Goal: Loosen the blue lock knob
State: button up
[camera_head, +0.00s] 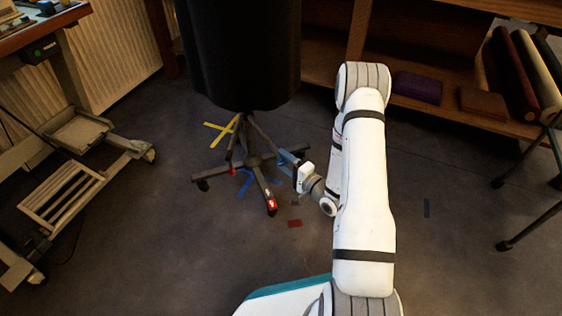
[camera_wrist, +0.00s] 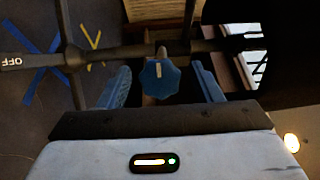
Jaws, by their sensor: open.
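The blue lock knob (camera_wrist: 160,78) shows in the wrist view, lobed, with a pale mark on its face. It sits at the middle of a dark horizontal bar of the stand. My gripper (camera_wrist: 161,86) is open, with one blue finger on each side of the knob and a visible gap to each. In the head view my gripper (camera_head: 287,160) is low beside the wheeled stand base (camera_head: 252,161), under a black-covered form (camera_head: 240,55). I cannot make out the knob in the head view.
A base leg marked OFF (camera_wrist: 12,62) shows in the wrist view. A red-marked caster (camera_head: 271,207) stands at the front. Yellow tape (camera_head: 220,130) lies on the floor. A wheeled frame (camera_head: 75,170) stands at left, a wooden shelf (camera_head: 440,115) behind.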

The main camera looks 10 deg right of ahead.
jog(key=shift+b+x, duration=0.3)
jog(key=shift+x, duration=1.05)
jog(key=shift+c, duration=0.6)
